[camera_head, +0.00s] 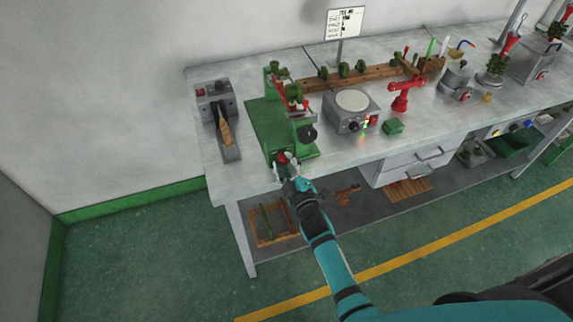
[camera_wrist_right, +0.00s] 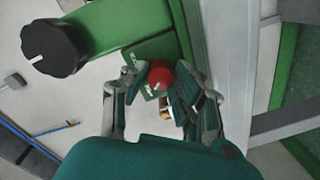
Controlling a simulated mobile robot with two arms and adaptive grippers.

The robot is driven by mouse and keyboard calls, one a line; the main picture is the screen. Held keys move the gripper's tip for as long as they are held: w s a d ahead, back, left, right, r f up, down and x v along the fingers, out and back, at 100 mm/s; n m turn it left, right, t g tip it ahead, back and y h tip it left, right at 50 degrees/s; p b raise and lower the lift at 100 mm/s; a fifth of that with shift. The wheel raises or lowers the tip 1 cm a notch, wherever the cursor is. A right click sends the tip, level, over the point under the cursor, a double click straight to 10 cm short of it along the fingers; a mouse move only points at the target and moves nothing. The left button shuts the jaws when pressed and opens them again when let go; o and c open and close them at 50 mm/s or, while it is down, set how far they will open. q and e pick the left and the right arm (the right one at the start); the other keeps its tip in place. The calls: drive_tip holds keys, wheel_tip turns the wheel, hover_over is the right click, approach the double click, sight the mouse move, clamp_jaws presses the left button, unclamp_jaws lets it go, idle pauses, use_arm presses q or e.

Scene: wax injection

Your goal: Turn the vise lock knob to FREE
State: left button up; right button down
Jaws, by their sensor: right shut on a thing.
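The red knob (camera_head: 282,158) sits at the front end of the green vise (camera_head: 266,125) on the bench. In the right wrist view the knob (camera_wrist_right: 160,74) has a white pointer mark, beside small green plates with white lettering too small to read. My right gripper (camera_head: 286,165) is at the knob, and its fingers (camera_wrist_right: 163,86) are shut on it from both sides, partly hiding the knob. A larger black knob (camera_wrist_right: 52,47) with a white mark is on the vise; it also shows in the head view (camera_head: 307,133). My left gripper is not in view.
A grey device (camera_head: 217,96) with a wooden-handled tool stands left of the vise. A grey box with a round plate (camera_head: 351,104) and a red tool (camera_head: 402,97) stand to the right. The bench edge is just below the knob; a lower shelf (camera_head: 365,205) holds wooden frames.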

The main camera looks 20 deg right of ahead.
drive_tip(key=shift+n, duration=0.3)
